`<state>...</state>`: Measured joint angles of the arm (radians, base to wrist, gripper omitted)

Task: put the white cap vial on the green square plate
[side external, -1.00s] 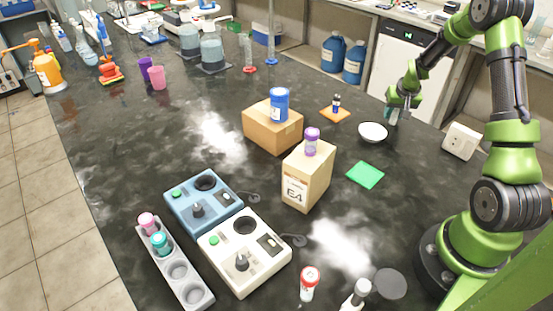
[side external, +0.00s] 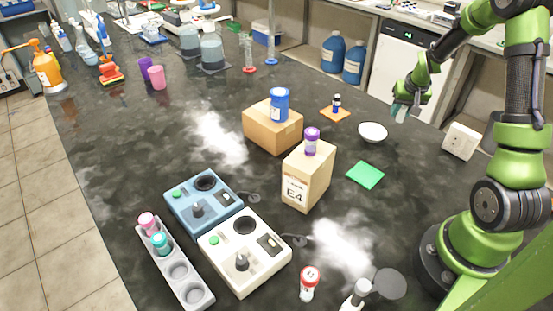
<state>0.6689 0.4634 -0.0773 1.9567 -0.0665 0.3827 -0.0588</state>
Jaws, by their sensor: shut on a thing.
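My gripper (side external: 401,109) is at the right, beyond the white bowl and above the far part of the bench. It is shut on a small pale thing, mostly hidden by the fingers; I cannot tell if it is a vial. The green square plate (side external: 366,175) lies flat and empty on the dark bench, nearer the camera and left of my gripper.
A white bowl (side external: 373,132) stands between my gripper and the plate. The E4 box (side external: 308,182) with a purple-capped vial (side external: 312,137) stands left of the plate. An orange plate (side external: 335,115) bears a small bottle. A red-capped vial (side external: 309,284) stands in front.

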